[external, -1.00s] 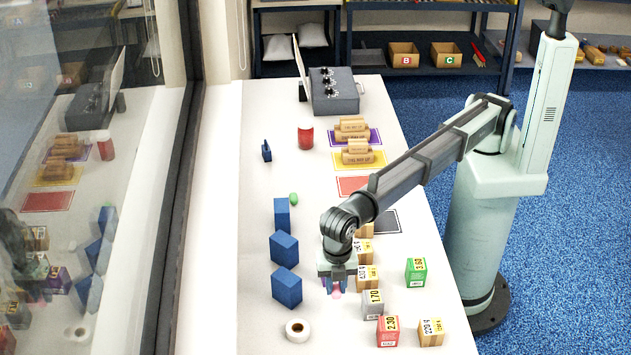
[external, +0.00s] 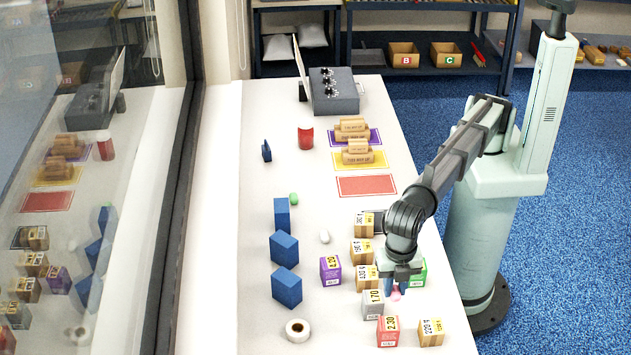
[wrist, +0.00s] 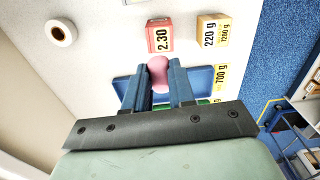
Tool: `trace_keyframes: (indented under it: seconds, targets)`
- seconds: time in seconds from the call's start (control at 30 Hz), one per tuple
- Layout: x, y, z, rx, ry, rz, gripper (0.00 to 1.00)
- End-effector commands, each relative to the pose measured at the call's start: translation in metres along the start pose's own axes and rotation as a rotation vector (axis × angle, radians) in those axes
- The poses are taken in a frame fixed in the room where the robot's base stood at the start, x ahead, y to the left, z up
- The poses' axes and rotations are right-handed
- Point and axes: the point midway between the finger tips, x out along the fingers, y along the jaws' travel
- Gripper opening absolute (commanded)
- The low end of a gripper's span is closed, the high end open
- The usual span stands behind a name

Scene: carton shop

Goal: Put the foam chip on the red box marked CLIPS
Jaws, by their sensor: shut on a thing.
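My gripper (external: 396,290) is shut on a pink foam chip (wrist: 158,70), held between its blue fingers; the chip also shows in the external view (external: 396,294). A red box (external: 388,331) with the figure 2.30 stands near the front of the table, below and slightly left of my gripper. In the wrist view the red box (wrist: 159,36) lies just beyond the chip, with a gap between them. The word CLIPS is too small to read on it. The top of the red box looks bare.
A grey box (external: 373,303) stands left of my gripper, a green box (external: 419,273) partly hidden behind it. A tan box (external: 431,333) stands right of the red one. A purple box (external: 330,270), blue blocks (external: 286,287) and a white roll (external: 298,330) lie left.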

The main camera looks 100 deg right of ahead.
Motion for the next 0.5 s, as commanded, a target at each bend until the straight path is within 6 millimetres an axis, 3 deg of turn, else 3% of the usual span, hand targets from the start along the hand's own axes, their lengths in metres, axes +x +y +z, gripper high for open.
trace_keyframes:
  seconds: [0.17,0.5]
  targets:
    - [0.011,0.0,0.001,0.027,0.0,0.0,0.0]
    - [0.06,0.0,0.001,0.027,-0.001,0.0,0.0]
